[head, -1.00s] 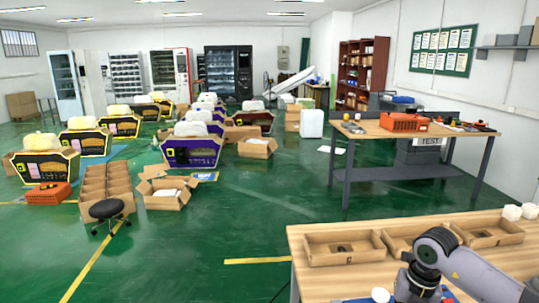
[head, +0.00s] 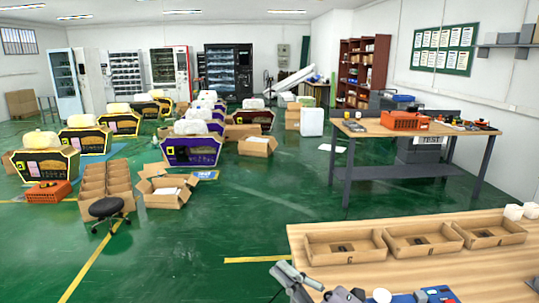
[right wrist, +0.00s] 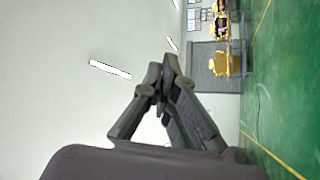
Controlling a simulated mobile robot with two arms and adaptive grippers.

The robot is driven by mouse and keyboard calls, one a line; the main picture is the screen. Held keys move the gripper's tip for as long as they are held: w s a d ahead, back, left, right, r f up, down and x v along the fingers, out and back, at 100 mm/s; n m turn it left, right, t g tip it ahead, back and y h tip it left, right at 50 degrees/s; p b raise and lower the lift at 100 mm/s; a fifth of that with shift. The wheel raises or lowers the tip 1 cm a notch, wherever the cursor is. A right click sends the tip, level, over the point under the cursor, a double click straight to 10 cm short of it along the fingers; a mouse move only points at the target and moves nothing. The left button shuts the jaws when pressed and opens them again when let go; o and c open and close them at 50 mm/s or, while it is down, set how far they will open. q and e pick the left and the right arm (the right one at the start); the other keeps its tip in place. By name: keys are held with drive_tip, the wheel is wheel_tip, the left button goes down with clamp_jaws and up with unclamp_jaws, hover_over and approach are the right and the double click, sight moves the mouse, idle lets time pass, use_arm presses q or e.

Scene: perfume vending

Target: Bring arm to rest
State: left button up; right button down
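My right gripper (head: 285,274) shows at the bottom edge of the head view, in front of the near table's left corner. In the right wrist view, the two dark fingers of my right gripper (right wrist: 165,74) come together at their tips with nothing seen between them. The gripper points at a pale wall and the green floor, clear of any object. Most of the right arm lies below the head view's edge. My left gripper is in neither view.
The near wooden table (head: 400,278) holds a row of open cardboard trays with small dark items: a left tray (head: 345,259), a middle tray (head: 424,251) and a right tray (head: 490,240). A blue item (head: 437,295) lies by the front.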

drive_tip(key=w+d+f+m+t+h, duration=0.1)
drive_tip(key=d+f+m+t+h, duration=0.45)
drive_tip(key=d+m+h, duration=0.85)
drive_tip(key=s+d+f+m+g+h, duration=0.3)
drive_tip(key=s+f+m+g, duration=0.15)
drive_tip(key=f, duration=0.55)
drive_tip(key=s+f+m+g, duration=0.1)
drive_tip(key=s+f+g, duration=0.55)
drive_tip(key=s, duration=0.45)
drive_tip(key=s+f+m+g, duration=0.2)
drive_tip(key=s+f+g, duration=0.4)
drive_tip(key=s, duration=0.5)
drive_tip(key=s+f+x, duration=0.1)
drive_tip(key=s+x, duration=0.2)
drive_tip(key=x, duration=1)
drive_tip(key=s+a+x, duration=0.1)
drive_tip(key=s+x, duration=0.1)
drive_tip(key=x, duration=1.1)
drive_tip(key=s+d+f+g+b, duration=0.1)
drive_tip(key=s+d+f, duration=0.2)
drive_tip(key=s+f, duration=1.5)
drive_tip(key=shift+n, duration=0.35)
drive_tip(key=shift+s+d, duration=0.1)
drive_tip(key=shift+d, duration=0.05)
